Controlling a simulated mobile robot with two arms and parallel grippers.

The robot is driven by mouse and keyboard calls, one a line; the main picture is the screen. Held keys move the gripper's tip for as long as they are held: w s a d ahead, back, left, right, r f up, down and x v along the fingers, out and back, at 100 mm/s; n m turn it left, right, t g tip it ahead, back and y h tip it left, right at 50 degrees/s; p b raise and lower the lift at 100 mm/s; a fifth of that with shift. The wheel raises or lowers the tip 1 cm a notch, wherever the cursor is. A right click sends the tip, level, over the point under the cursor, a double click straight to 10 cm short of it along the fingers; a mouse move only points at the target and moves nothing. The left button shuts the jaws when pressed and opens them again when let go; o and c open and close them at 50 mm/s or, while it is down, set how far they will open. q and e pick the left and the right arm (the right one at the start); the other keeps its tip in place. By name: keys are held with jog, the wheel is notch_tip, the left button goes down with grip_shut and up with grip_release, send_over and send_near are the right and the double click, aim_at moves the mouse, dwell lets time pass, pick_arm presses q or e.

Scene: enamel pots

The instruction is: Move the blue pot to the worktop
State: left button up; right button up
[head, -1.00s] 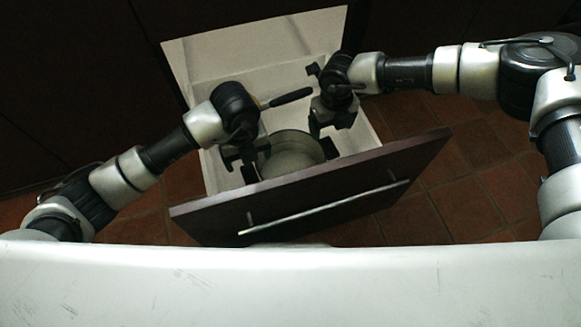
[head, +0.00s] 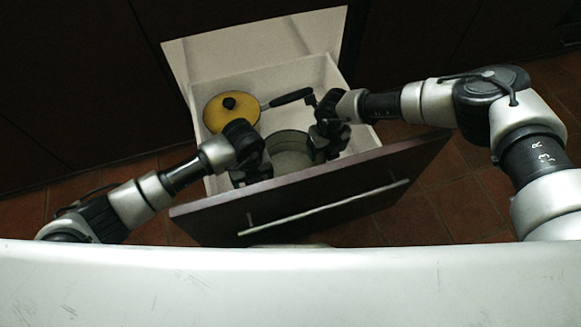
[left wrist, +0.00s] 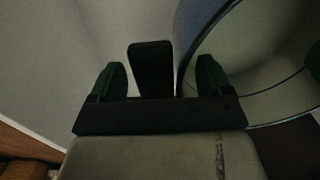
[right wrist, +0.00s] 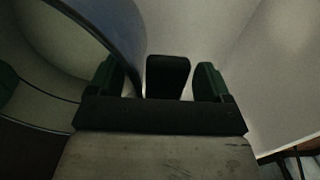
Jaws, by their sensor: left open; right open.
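The blue pot (head: 291,155) stands open and upright in the pulled-out drawer, near its front; its inside looks pale grey. In the right wrist view its bluish wall (right wrist: 112,25) shows at upper left, and in the left wrist view its rim curves at the right (left wrist: 190,45). My left gripper (head: 246,172) is open at the pot's left side, with a dark handle (left wrist: 152,68) between its fingers. My right gripper (head: 322,145) is open at the pot's right side, with another dark handle (right wrist: 168,75) between its fingers. No worktop is clearly identifiable.
A yellow lidded pan (head: 222,115) with a long dark handle lies behind the pot in the drawer (head: 285,68). The dark drawer front (head: 310,190) with its bar handle stands close before both grippers. Tiled floor (head: 440,195) lies to the right.

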pick_arm(q)
grip_shut()
pick_arm(e)
grip_shut()
pick_arm(q)
jog(key=shift+r, duration=0.2)
pick_arm(e)
jog(key=shift+r, duration=0.2)
